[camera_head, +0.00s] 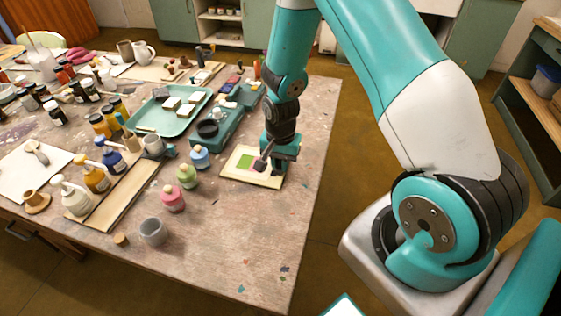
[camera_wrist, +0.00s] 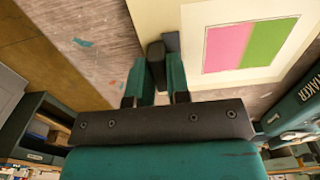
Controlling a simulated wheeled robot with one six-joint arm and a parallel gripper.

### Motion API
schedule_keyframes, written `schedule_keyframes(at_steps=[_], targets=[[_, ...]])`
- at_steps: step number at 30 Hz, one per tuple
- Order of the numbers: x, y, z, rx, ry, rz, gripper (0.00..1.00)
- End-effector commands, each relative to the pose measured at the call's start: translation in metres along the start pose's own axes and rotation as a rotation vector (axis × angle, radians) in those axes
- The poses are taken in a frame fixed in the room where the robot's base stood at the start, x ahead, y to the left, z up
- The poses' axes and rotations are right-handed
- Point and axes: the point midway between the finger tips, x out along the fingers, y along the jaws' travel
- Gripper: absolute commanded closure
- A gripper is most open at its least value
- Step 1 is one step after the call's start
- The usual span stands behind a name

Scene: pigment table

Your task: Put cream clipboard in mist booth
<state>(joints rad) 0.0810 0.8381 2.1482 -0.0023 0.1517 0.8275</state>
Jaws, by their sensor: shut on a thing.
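The cream clipboard (camera_head: 233,177) lies flat at the right part of the table, with a pink and green sheet on it. Its cream board also shows in the wrist view (camera_wrist: 158,16), above my fingers. My gripper (camera_head: 265,162) points down over the clipboard. In the wrist view my gripper (camera_wrist: 155,72) is shut on the clipboard's dark clip (camera_wrist: 171,42). I cannot tell whether the board touches the table or is slightly raised. I cannot make out which thing, if any, is the mist booth.
Pink (camera_head: 173,198), green (camera_head: 187,176) and blue (camera_head: 200,157) bottles stand left of the clipboard. A teal box (camera_head: 232,126) and a green tray (camera_head: 150,129) are behind them. The table (camera_head: 245,240) is clear toward its front right edge. Shelving stands at far right.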

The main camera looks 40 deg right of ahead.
Motion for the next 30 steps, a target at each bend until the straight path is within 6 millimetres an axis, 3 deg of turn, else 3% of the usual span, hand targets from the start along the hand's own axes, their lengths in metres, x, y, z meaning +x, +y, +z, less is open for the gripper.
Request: schedule_keyframes(at_steps=[9, 10, 13, 24, 30], targets=[[0.004, 0.0, 0.0, 0.0, 0.0, 0.0, 1.0], [0.003, 0.0, 0.0, 0.0, 0.0, 0.0, 0.79], [0.002, 0.0, 0.0, 0.0, 0.0, 0.0, 0.58], [-0.006, -0.001, 0.0, 0.0, 0.001, -0.001, 0.58], [-0.043, -0.001, -0.001, 0.0, 0.004, -0.004, 0.58]])
